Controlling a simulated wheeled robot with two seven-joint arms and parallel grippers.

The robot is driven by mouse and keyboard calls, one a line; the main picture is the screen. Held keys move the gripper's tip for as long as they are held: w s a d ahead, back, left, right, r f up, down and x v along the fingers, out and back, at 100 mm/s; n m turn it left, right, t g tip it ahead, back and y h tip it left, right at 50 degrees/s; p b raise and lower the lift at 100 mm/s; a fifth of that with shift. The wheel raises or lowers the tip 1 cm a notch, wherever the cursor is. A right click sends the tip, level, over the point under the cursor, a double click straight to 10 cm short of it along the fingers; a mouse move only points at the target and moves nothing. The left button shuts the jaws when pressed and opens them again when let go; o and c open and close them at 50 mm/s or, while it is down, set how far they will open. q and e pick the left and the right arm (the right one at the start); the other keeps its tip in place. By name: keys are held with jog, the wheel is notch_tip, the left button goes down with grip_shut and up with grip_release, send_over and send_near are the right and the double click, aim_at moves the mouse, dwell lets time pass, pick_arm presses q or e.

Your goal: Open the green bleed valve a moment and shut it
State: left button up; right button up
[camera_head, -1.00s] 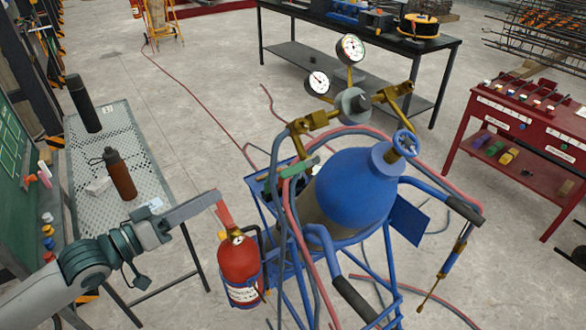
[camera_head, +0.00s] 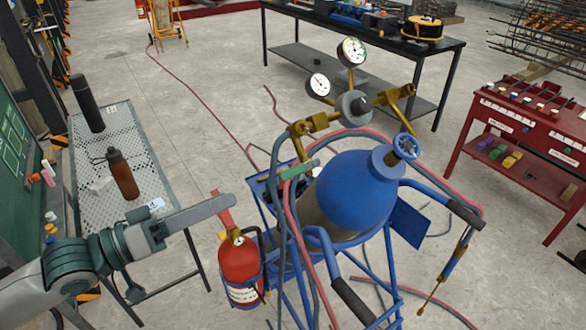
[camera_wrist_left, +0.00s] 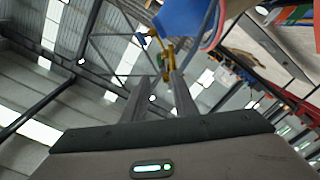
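The green bleed valve (camera_head: 298,170) shows as a small green handle below the brass regulator fittings (camera_head: 315,123), beside the blue gas cylinder (camera_head: 356,190). My left gripper (camera_head: 229,202) comes in from the left, well short of the valve and apart from it. In the head view its fingers overlap. In the left wrist view the two fingers (camera_wrist_left: 161,76) stand apart with nothing between them, and a blue and a brass-coloured part show beyond the tips. My right gripper is not in view.
A red fire extinguisher (camera_head: 240,262) hangs on the blue cylinder cart (camera_head: 300,285), just below my left fingers. Red and grey hoses (camera_head: 292,225) loop around the cart. A perforated table (camera_head: 150,178) with bottles stands at left; a red bench (camera_head: 520,170) stands at right.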

aim_at(282, 176)
pick_arm(q)
jog(key=p+x, duration=0.5)
jog(key=x, duration=1)
jog(key=shift+r, duration=0.1)
jog(key=shift+w+d+p, duration=0.35)
jog(key=shift+w+d, duration=0.05)
jog(key=shift+d, duration=0.2)
grip_shut()
dwell(0.6)
